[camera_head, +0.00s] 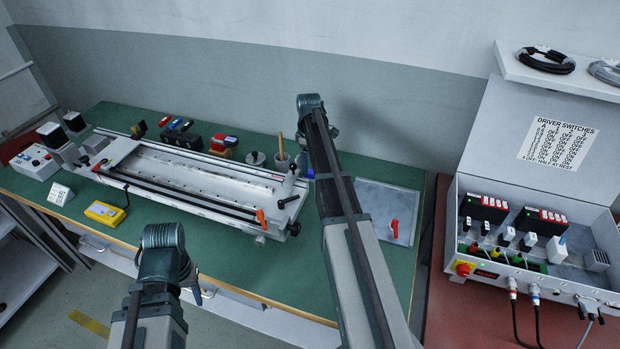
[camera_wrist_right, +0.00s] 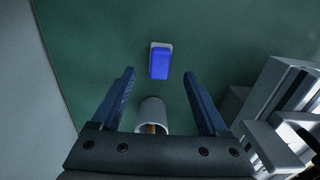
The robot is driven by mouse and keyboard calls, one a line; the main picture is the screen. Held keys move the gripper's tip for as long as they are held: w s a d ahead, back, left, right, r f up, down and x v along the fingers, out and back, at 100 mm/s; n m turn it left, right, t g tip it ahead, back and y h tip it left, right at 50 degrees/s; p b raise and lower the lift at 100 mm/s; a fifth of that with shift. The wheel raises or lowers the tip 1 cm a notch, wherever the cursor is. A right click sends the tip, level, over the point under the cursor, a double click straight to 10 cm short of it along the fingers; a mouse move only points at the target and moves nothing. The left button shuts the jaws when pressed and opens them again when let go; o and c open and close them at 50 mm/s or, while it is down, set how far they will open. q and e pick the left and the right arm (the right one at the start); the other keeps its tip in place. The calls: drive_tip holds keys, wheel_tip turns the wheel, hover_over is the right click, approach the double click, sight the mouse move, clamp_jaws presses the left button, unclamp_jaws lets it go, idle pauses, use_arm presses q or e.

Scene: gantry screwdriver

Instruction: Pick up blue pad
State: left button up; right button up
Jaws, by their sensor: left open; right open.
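The blue pad (camera_wrist_right: 159,63) is a small blue block with a pale grey edge, lying on the green bench top. In the right wrist view it is centred, ahead of and between the fingertips, not touched. In the head view a sliver of blue (camera_head: 310,173) shows beside my right arm, which hides much of that spot. My right gripper (camera_wrist_right: 158,73) is open and empty above the bench; the head view mostly hides its fingers. My left gripper (camera_head: 196,292) is over the bench's front edge, mostly hidden by its wrist, open, with nothing seen in it.
A pale cup (camera_wrist_right: 152,112) with a brush stands close to the pad, between the right fingers in the wrist view. The gantry frame (camera_head: 190,180) lies to the left. A grey tray (camera_head: 375,205) with a red-handled tool lies right of my right arm. The wall is behind.

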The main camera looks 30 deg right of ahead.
sight(310, 171)
wheel_tip(310, 171, down, 5)
drive_tip(key=b, duration=0.4)
drive_tip(key=shift+s+d, duration=0.1)
drive_tip(key=shift+d, duration=0.05)
drive_tip(key=shift+r, duration=0.1)
clamp_jaws()
